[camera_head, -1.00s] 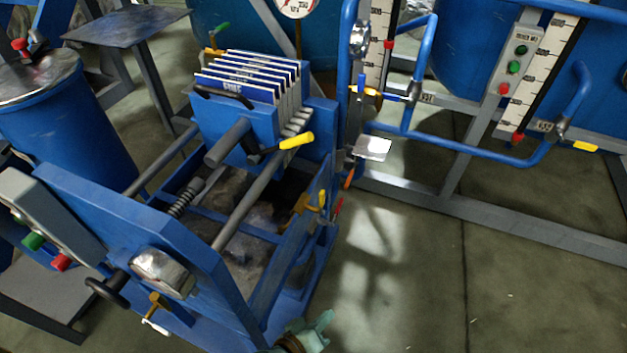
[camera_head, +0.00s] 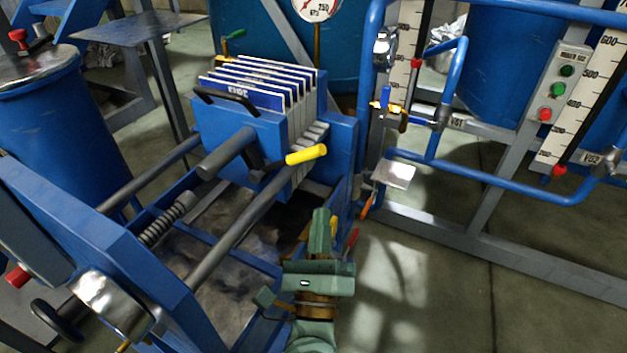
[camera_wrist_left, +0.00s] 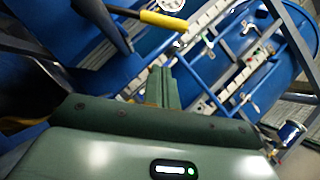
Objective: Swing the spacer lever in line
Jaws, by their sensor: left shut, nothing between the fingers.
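The spacer lever, a dark arm with a yellow grip (camera_head: 306,154), sticks out to the right from the front of the blue filter press (camera_head: 232,130). The yellow grip also shows at the top of the left wrist view (camera_wrist_left: 163,20). My green left gripper (camera_head: 320,214) is below and slightly right of the grip in the head view, with a visible gap. Its fingers (camera_wrist_left: 162,74) are together and empty, not touching the lever. My right gripper is not in view.
Two dark rails (camera_head: 238,230) run along the press frame, with a coil spring (camera_head: 167,220) between them. Blue pipes (camera_head: 470,180), a small grey plate (camera_head: 393,174) and a button box (camera_head: 556,88) stand to the right. Floor is open at lower right.

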